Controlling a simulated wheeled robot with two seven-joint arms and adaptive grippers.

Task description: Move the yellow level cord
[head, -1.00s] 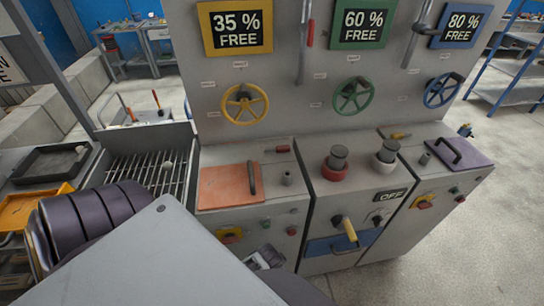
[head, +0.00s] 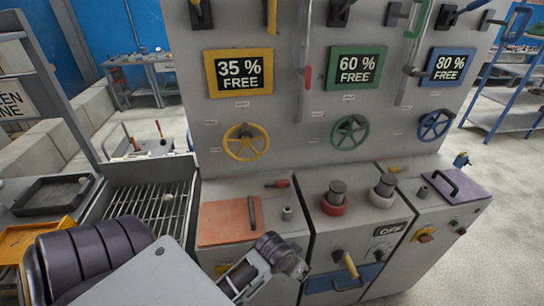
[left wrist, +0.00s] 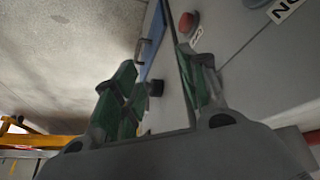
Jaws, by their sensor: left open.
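A yellow hanging strip (head: 271,14) shows at the top edge of the head view, above the 35 % sign; its upper part is cut off, and I cannot tell for sure that it is the level cord. My left arm's wrist end (head: 284,258) is low in front of the left cabinet, well below the yellow strip. In the left wrist view my left gripper (left wrist: 160,88) has its green-padded fingers apart, with nothing held between them. The yellow strip does not show in the left wrist view. My right gripper is not in view.
A yellow wheel (head: 246,142), green wheel (head: 350,132) and blue wheel (head: 434,124) stand out from the panel. Below, the cabinet tops carry an orange plate (head: 228,221), knobs and a purple lid (head: 459,187). A grate (head: 150,200) lies left. Open floor is at right.

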